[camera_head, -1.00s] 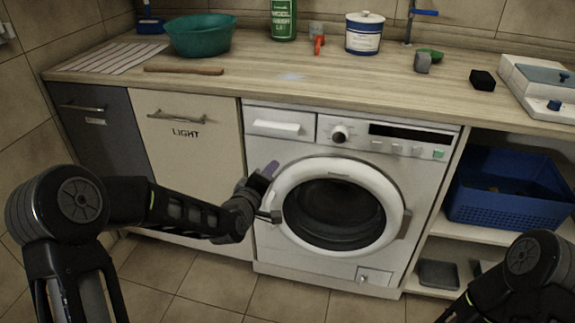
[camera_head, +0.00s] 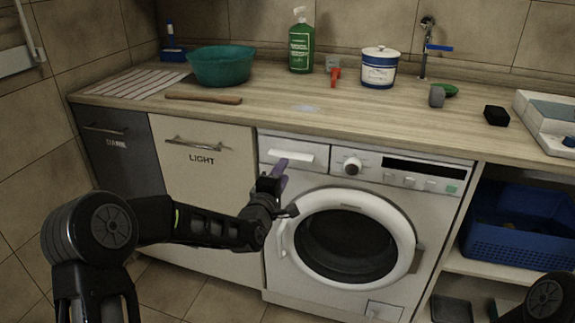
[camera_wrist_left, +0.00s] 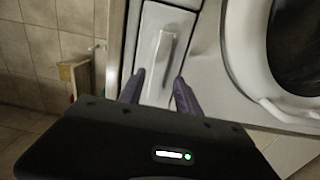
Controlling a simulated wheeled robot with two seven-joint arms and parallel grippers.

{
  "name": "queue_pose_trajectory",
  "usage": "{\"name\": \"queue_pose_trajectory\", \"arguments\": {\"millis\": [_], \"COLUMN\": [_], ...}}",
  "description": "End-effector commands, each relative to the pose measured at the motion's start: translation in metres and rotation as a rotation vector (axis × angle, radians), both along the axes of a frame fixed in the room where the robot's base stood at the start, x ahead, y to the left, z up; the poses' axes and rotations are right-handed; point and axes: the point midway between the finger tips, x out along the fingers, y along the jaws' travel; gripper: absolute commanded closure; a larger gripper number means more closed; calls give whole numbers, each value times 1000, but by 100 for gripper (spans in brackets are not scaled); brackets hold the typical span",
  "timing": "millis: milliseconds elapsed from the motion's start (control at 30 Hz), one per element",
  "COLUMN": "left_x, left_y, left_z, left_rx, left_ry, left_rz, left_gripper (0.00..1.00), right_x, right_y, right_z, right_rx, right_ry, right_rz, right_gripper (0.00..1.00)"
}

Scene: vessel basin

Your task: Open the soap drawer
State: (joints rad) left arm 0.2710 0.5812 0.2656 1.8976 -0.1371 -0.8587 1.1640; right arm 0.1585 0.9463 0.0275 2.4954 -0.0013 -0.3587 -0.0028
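The soap drawer (camera_head: 310,150) is the white panel at the upper left of the washing machine (camera_head: 288,250). It looks closed, flush with the front. Its raised handle bar (camera_head: 290,157) also shows in the left wrist view (camera_wrist_left: 166,50), where the drawer stands upright in the picture. My left gripper (camera_head: 282,168) is just in front of and below the drawer. Contact cannot be told. My right gripper is out of view.
The round washer door (camera_head: 403,235) is shut, right of and below my left gripper. The wooden counter (camera_head: 350,115) overhangs above the drawer. A light cabinet (camera_head: 205,200) with a bar handle stands to the left. A blue basket (camera_head: 515,240) sits on the right shelf.

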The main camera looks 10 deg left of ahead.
Motion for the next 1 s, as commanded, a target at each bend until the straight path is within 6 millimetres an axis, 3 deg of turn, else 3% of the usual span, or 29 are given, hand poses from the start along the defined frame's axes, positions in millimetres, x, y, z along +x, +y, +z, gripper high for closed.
{"name": "queue_pose_trajectory", "arguments": {"millis": [300, 667, 1000], "left_x": [43, 48, 48], "left_y": [-3, -3, -3], "left_z": [0, 0, -1], "left_rx": [0, 1, 0], "left_ry": [-1, 0, 1], "left_rz": [0, 0, 0], "left_gripper": [60, 61, 89], "right_x": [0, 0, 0], "right_y": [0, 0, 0], "right_z": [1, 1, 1], "right_rx": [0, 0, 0], "right_ry": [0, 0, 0], "right_rz": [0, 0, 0], "right_gripper": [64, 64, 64]}}
